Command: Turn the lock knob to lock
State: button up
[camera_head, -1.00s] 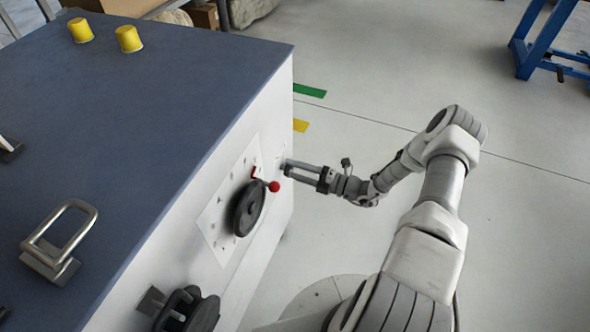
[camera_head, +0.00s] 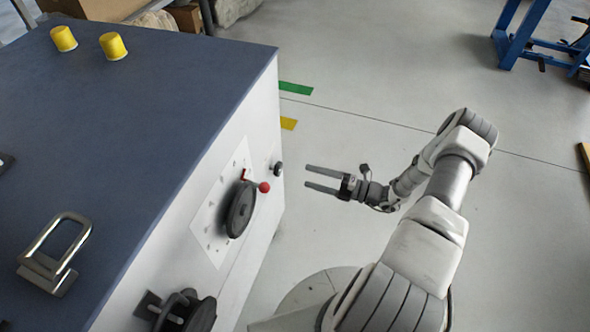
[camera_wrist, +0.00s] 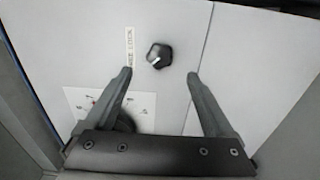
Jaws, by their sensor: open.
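The lock knob (camera_wrist: 159,56) is a small black lobed knob on the pale cabinet face, beside a vertical label reading LOCK, its first word hard to read. In the head view the knob (camera_head: 278,168) sits near the panel's far edge, past the black wheel. My gripper (camera_head: 306,177) is open and empty, to the right of the knob and apart from it. In the wrist view my gripper (camera_wrist: 160,73) has its two fingers spread wide, and the knob shows between and just beyond the fingertips.
A black handwheel (camera_head: 240,210) with a red ball lever (camera_head: 264,187) stands out from the same face. Another black knob (camera_head: 186,312) is nearer. Two yellow caps (camera_head: 113,46) and a metal handle (camera_head: 56,252) are on the blue top (camera_head: 150,130).

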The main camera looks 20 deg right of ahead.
jog(key=v, duration=0.8)
jog(key=shift+p, duration=0.4)
jog(key=s+a+r+n+g+h, duration=0.1)
jog(key=a+r+n+g+h, duration=0.35)
jog(key=r+n, duration=0.8)
jog(key=s+a+r+n+g+h, duration=0.2)
jog(key=a+r+n+g, duration=0.4)
jog(key=r+n, duration=0.6)
jog(key=s+a+r+n+t+h, duration=0.2)
jog(key=s+r+n+t+h, duration=0.15)
jog(key=s+r+n, duration=0.45)
jog(key=s+a+r+n+t+h, duration=0.2)
jog(key=s+r+n+h, duration=0.35)
jog(key=r+n, duration=0.45)
notch_tip(320, 180, up, 20)
jog(key=p, duration=2.1)
jog(key=shift+a+r+n+y, duration=0.15)
jog(key=shift+a+n+y, duration=0.05)
jog(key=shift+n+y, duration=0.25)
jog(key=shift+s, duration=0.1)
